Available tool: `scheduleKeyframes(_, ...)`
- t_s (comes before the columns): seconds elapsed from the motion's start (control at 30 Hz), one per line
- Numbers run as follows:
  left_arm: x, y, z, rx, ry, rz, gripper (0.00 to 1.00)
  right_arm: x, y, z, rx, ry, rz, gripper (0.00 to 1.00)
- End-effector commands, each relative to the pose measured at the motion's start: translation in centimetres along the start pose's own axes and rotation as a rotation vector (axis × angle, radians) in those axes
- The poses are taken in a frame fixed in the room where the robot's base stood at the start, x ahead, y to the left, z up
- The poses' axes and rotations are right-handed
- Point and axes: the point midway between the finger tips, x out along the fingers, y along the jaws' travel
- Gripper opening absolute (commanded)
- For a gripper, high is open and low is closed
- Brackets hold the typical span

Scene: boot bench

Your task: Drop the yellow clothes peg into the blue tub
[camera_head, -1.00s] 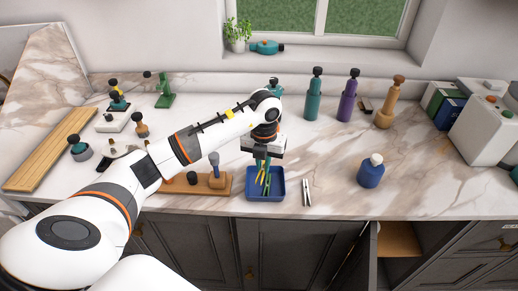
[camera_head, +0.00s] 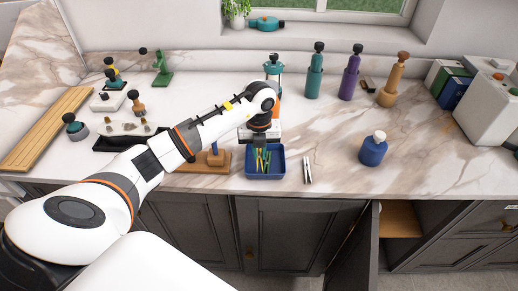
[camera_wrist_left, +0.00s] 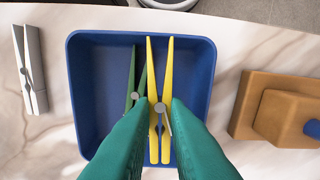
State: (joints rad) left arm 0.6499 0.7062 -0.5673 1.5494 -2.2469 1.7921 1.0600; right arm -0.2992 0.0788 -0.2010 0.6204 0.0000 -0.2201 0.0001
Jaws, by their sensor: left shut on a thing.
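The blue tub (camera_head: 265,176) stands near the front edge of the counter; its rim also shows in the left wrist view (camera_wrist_left: 76,100). My left gripper (camera_wrist_left: 161,110), with teal fingers, is shut on the yellow clothes peg (camera_wrist_left: 168,65). In the head view, this gripper (camera_head: 261,148) is directly over the tub, with the yellow peg (camera_head: 259,159) at the tub's opening. Whether the peg touches the tub floor I cannot tell. A green peg (camera_wrist_left: 138,75) is in the tub beside the yellow one, partly hidden by a finger. My right gripper is not in view.
A grey peg (camera_head: 307,170) lies right of the tub. A wooden block stand (camera_head: 205,161) is close on its left. A blue bottle (camera_head: 373,150) stands farther right. Tall teal (camera_head: 314,80) and purple (camera_head: 349,83) bottles stand behind. Counter between the grey peg and blue bottle is clear.

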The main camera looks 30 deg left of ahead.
Motion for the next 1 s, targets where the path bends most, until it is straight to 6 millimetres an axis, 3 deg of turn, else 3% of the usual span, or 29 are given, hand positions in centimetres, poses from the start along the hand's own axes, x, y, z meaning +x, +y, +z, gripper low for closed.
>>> scheduleKeyframes(0.2,0.0,0.0,0.0,0.0,0.001,0.0,0.0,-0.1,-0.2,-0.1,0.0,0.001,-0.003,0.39)
scheduleKeyframes(0.23,0.0,0.0,0.0,0.0,0.001,0.0,0.19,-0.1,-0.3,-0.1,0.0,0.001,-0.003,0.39)
scheduleKeyframes(0.37,-0.1,0.0,0.0,0.0,0.001,0.0,0.39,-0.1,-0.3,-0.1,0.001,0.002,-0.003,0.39)
scheduleKeyframes(0.73,-0.6,0.0,-0.1,0.001,0.002,0.001,0.39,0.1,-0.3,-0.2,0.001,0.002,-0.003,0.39)
scheduleKeyframes(1.0,-5.5,0.1,-0.2,0.0,0.007,0.003,0.39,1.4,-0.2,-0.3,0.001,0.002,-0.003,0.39)
